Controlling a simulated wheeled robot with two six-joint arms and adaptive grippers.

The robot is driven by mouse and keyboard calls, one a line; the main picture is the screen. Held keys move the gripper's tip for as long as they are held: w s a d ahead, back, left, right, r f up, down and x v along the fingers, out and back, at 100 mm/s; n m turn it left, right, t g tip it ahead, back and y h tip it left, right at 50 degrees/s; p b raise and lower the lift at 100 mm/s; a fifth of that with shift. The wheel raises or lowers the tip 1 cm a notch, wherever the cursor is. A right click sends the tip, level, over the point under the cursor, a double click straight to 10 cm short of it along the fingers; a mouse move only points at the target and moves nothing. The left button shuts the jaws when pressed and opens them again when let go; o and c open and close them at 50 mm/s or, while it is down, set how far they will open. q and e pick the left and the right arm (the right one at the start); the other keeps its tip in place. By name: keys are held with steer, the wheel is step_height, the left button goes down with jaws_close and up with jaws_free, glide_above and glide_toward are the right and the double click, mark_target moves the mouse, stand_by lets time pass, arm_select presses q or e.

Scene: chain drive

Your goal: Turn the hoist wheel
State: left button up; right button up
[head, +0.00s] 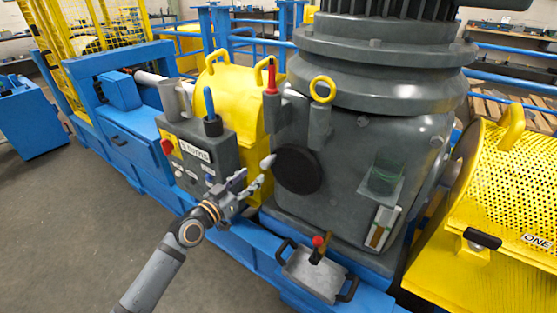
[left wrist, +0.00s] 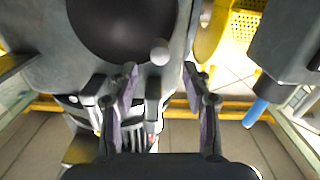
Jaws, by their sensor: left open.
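The hoist wheel, as far as I can tell, is the dark round disc (head: 298,172) on the side of the big grey housing. A pale knob (head: 268,161) sticks out by its left edge. My left gripper (head: 250,183) is open and empty just left of and below the knob. In the left wrist view the dark disc (left wrist: 118,22) is at the top, and the knob (left wrist: 160,52) appears between and beyond the open fingers of the left gripper (left wrist: 160,78). I cannot tell any contact. My right gripper is not in view.
A grey control box (head: 200,155) with a red switch and a blue-handled lever stands left of the gripper. A yellow guard (head: 235,95) is behind it. A grey plate with a red-knobbed lever (head: 317,262) is below the disc. A yellow mesh cover (head: 500,200) is at the right.

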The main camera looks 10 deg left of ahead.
mark_target(269, 162)
arm_select(q)
steer(key=x, duration=1)
jaws_close()
